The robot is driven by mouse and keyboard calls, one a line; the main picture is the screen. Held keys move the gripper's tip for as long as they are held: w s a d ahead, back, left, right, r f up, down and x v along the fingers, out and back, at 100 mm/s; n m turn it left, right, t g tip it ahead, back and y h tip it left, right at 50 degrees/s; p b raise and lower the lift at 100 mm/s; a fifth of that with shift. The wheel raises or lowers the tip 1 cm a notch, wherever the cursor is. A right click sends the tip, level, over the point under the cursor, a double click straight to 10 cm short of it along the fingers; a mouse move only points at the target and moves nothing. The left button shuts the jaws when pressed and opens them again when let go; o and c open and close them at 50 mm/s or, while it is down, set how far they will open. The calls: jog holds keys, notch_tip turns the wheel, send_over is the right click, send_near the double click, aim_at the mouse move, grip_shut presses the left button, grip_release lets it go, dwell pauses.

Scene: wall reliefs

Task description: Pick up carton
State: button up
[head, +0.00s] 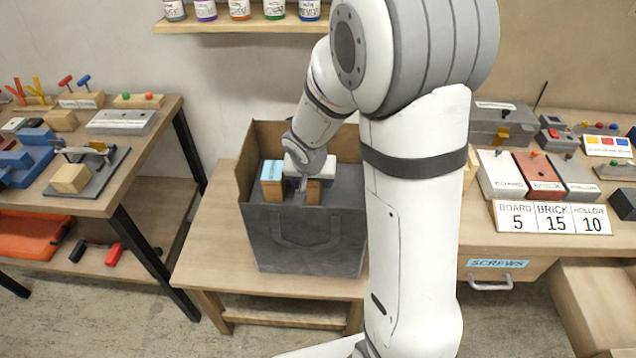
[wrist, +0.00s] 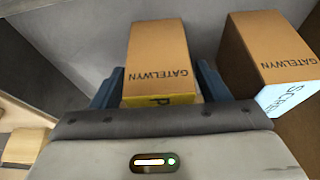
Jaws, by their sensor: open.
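A brown carton (wrist: 158,52) marked GATELWYN, with a yellow band, lies between the blue fingers of my gripper (wrist: 160,84) in the wrist view. The fingers are open, one on each side of it; contact cannot be told. A second GATELWYN carton (wrist: 266,52) with a light blue band stands just to the right. In the head view my gripper (head: 303,181) reaches down into an open grey bag (head: 340,236). The light-blue-topped carton (head: 272,190) is left of it there, and the other carton (head: 314,190) is mostly hidden below my gripper.
The bag stands on a low wooden table (head: 212,245); its walls surround the cartons closely. A workbench (head: 152,115) with tools is at left. A counter (head: 480,236) with sample boards and a price sign is at right. A shelf (head: 235,27) of paint jars hangs above.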

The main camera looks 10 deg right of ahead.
jog(key=shift+c, duration=0.2)
jog(key=c, duration=1.2)
jog(key=shift+o, duration=0.2)
